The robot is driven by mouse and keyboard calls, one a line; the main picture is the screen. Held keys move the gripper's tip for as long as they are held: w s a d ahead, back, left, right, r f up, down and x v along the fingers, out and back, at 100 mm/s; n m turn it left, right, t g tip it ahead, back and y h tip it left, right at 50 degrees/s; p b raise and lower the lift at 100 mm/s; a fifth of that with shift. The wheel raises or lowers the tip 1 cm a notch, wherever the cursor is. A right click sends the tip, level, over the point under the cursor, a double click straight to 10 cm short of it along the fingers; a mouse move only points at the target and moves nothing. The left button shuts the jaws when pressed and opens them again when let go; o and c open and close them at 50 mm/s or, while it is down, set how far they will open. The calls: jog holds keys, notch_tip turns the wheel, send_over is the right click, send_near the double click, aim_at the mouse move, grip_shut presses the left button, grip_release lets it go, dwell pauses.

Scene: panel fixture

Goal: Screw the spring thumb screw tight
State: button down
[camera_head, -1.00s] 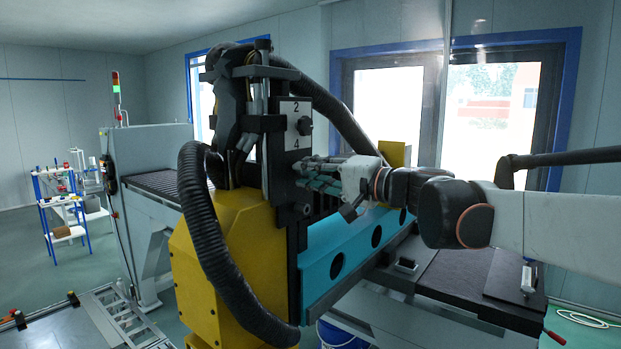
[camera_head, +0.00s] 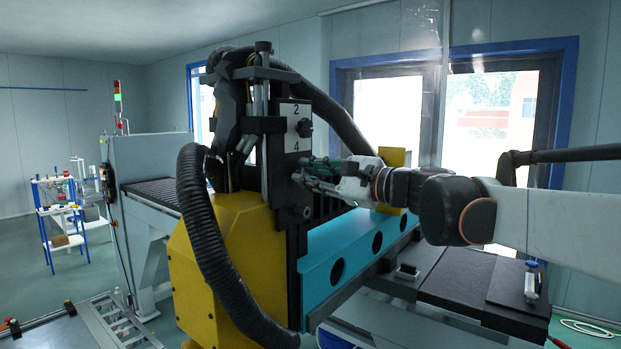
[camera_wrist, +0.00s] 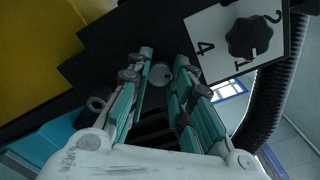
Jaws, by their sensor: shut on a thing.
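My gripper (camera_head: 303,172) reaches from the right to the black panel of the machine, and its fingertips are at the panel's face. In the wrist view its two green-sided fingers (camera_wrist: 160,68) stand on either side of a small round grey head, which I take to be the spring thumb screw (camera_wrist: 160,75). The fingers are shut on it. Its shaft and any gap behind it are hidden. In the head view the fingers cover the screw.
A black star knob (camera_head: 305,127) sits on a white numbered plate (camera_head: 290,110) above my gripper. A lower bolt (camera_head: 306,212) sticks out of the panel. A thick black hose (camera_head: 215,250) hangs at the left. A turquoise beam (camera_head: 350,250) runs below my gripper.

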jog(key=shift+m+b, duration=0.3)
jog(key=shift+m, duration=3.3)
jog(key=c, duration=1.4)
grip_release()
jog(key=shift+d, duration=0.1)
jog(key=v, duration=0.7)
jog(key=shift+s, duration=0.15)
jog(key=shift+d, duration=0.15)
